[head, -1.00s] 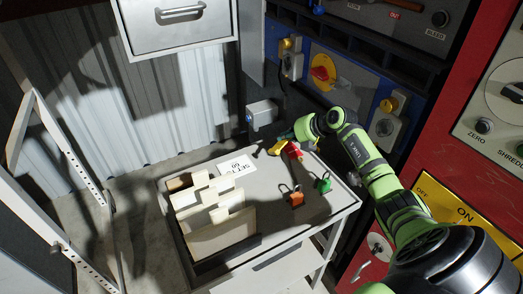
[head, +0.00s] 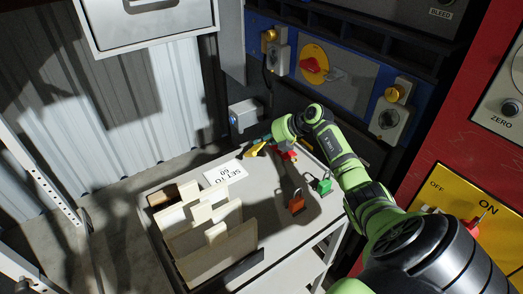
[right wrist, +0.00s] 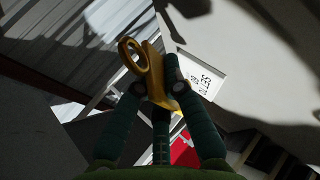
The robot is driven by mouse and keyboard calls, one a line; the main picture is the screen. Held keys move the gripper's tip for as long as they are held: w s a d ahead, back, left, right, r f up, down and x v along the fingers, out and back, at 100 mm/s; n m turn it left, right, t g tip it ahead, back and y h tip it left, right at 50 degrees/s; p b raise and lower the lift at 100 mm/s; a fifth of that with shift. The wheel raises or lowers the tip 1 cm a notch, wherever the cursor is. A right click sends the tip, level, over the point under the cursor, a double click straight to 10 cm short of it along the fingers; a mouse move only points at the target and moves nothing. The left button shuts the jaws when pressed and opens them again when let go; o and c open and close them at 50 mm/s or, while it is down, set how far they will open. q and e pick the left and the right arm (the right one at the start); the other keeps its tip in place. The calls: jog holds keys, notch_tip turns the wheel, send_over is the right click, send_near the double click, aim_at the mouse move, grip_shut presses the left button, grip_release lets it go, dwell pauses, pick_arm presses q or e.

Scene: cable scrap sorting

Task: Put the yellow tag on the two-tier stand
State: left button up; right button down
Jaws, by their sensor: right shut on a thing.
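The yellow tag (head: 255,150) is in my right gripper (head: 265,141), over the back edge of a grey-white two-tier stand (head: 270,213). In the right wrist view the two fingers (right wrist: 157,88) are closed on the tag (right wrist: 155,70), which has a ring-shaped end sticking out to the left. In the head view I cannot tell whether the tag touches the top. The stand has a top and a lower level, seen at the lower right. My left gripper is not in view.
On the stand's top are a rack of upright cream dividers (head: 213,240), a printed card (head: 225,172), an orange padlock (head: 296,203), a green padlock (head: 324,184) and a red object (head: 287,155) partly hidden by my arm. A control panel (head: 340,75) stands behind.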

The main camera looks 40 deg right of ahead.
notch_tip(320, 180, down, 3)
jog(key=shift+r+b, duration=0.1)
jog(key=shift+b, duration=0.6)
jog(key=shift+f+b, duration=0.3)
jog(key=shift+f, duration=0.3)
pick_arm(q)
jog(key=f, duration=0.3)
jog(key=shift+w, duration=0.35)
pick_arm(e)
jog(key=c, duration=1.5)
grip_release()
jog(key=shift+r, duration=0.1)
jog(key=shift+s+d+r+p, duration=0.15)
jog(key=shift+s+r+p, duration=0.1)
jog(key=shift+p, duration=0.25)
jog(key=p+v, duration=0.6)
jog(key=shift+r, duration=0.15)
jog(key=shift+s+d+r+p, duration=0.2)
jog(key=shift+s+r+p, duration=0.05)
jog(key=shift+s+p, duration=0.2)
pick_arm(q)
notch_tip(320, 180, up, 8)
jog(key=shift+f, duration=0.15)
